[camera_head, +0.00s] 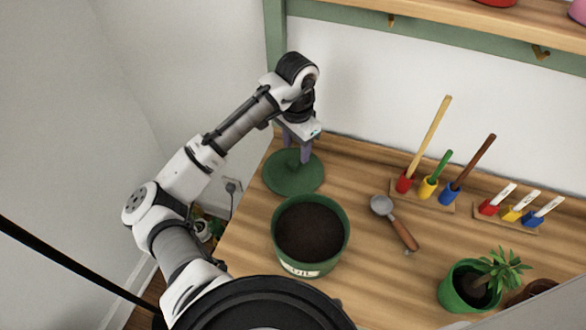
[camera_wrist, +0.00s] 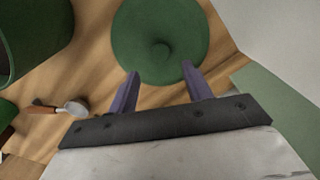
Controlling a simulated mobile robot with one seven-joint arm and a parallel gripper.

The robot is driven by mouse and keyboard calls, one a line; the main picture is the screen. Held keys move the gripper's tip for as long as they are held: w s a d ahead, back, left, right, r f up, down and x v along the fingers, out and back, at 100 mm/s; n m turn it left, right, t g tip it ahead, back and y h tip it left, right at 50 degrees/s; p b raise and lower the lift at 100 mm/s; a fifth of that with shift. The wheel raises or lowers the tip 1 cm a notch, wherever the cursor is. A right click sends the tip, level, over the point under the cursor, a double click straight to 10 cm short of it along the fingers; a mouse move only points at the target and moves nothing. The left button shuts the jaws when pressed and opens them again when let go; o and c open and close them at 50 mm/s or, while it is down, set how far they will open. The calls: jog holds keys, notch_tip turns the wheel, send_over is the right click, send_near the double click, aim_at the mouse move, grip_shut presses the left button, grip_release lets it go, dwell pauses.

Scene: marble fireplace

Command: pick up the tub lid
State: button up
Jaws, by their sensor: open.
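The tub lid (camera_head: 286,176) is a round, dark green disc lying flat on the wooden table at the back left. In the wrist view the tub lid (camera_wrist: 180,62) shows a small knob (camera_wrist: 161,50) at its middle. My gripper (camera_head: 304,158) is over the lid, pointing down, and hides part of it in the head view. In the wrist view my gripper (camera_wrist: 158,78) has its two purple fingers apart with nothing between them; the knob lies just beyond the fingertips. I cannot tell the exact height above the lid. The green tub (camera_head: 311,267), full of dark soil, stands uncovered in front of the lid.
A scoop (camera_head: 403,230) with a wooden handle lies right of the tub. A potted plant (camera_head: 470,288) is at the front right. The wall is close behind the lid.

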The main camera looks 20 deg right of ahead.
aim_at(294, 161)
jog(key=shift+a+f+p, duration=0.2)
jog(key=shift+f+p, duration=0.65)
jog(key=shift+f, duration=1.85)
jog(key=c, duration=1.1)
